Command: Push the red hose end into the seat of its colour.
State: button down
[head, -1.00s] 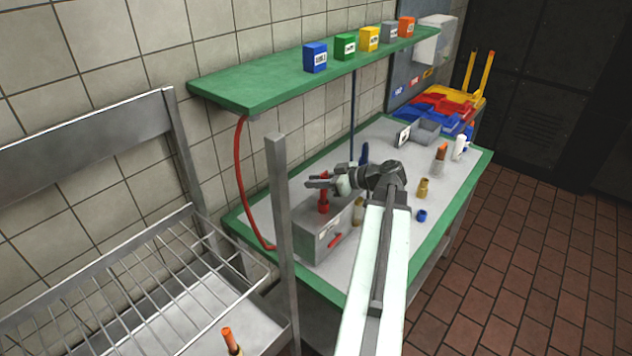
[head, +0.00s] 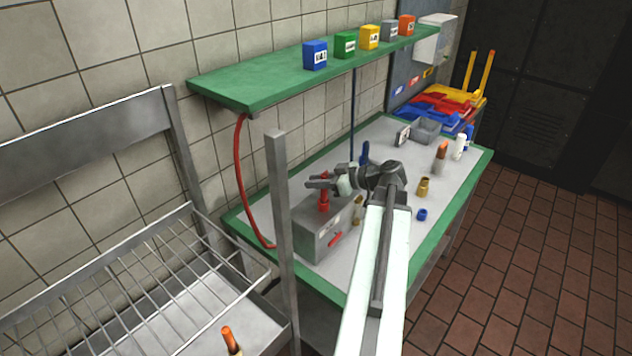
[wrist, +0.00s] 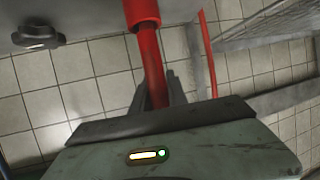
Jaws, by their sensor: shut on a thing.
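My gripper (head: 320,184) is shut on the upright red hose end (head: 324,193), above the grey box (head: 311,236) on the table. In the wrist view, the red hose end (wrist: 152,65) stands between my fingers and meets a wider red collar (wrist: 142,14) at the box, which I take for the red seat. The collar also shows on top of the box in the head view (head: 323,208). The two are in line; I cannot tell how deep the end sits. The red hose (head: 239,175) hangs from the shelf to behind the box.
A metal post (head: 282,220) and wire rack (head: 130,290) stand left of the table. A green shelf (head: 270,85) hangs above and behind. Brass fittings (head: 423,187) and a blue cap (head: 421,214) lie right of my arm. A dark knob (wrist: 38,37) is on the box.

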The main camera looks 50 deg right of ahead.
jog(key=shift+f+b, duration=1.65)
jog(key=shift+f, duration=0.1)
jog(key=c, duration=1.2)
grip_release()
jog(key=shift+c, duration=0.2)
jog(key=p+v, duration=0.3)
jog(key=v, duration=0.4)
jog(key=shift+s+r, duration=0.1)
jog(key=shift+r, duration=0.1)
jog(key=shift+s+d, duration=0.1)
jog(key=shift+s, duration=0.15)
